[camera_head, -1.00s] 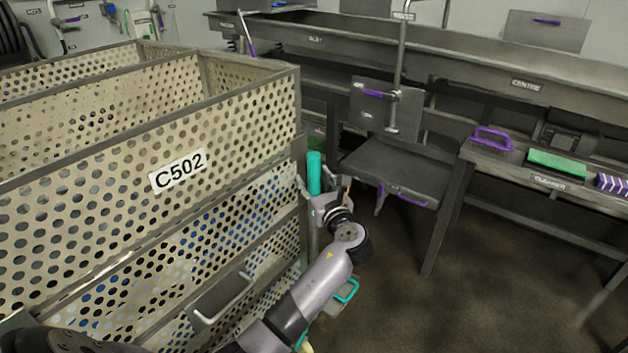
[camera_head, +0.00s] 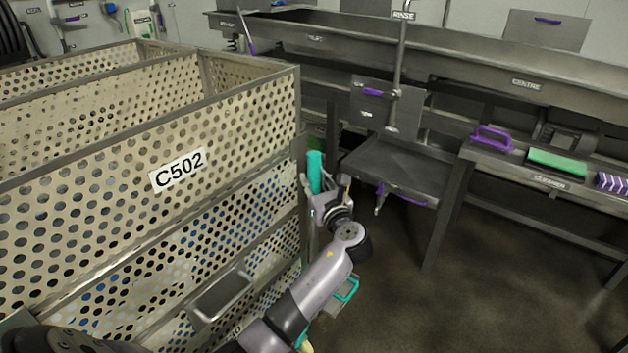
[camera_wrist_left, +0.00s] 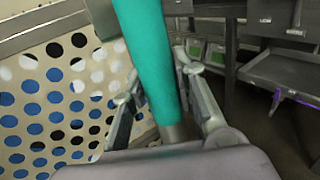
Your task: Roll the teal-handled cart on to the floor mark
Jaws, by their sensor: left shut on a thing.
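The cart (camera_head: 225,122) fills the left of the head view. It has perforated cream panels, grey metal frames and a label reading C502. Its upright teal handle (camera_head: 315,172) stands at the cart's right corner. My left gripper (camera_head: 318,198) is shut on the teal handle, with a finger on each side of it. In the left wrist view the teal handle (camera_wrist_left: 150,50) runs between the two fingers (camera_wrist_left: 163,100). A teal loop (camera_head: 348,289) shows low beside my left arm. My right gripper is not in view. I see no floor mark.
A long metal sink bench (camera_head: 470,75) runs along the back. A side table (camera_head: 390,170) and a shelf with a green block (camera_head: 557,162) and purple-handled items (camera_head: 492,137) stand at the right. Dark bare floor (camera_head: 480,290) lies right of the cart.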

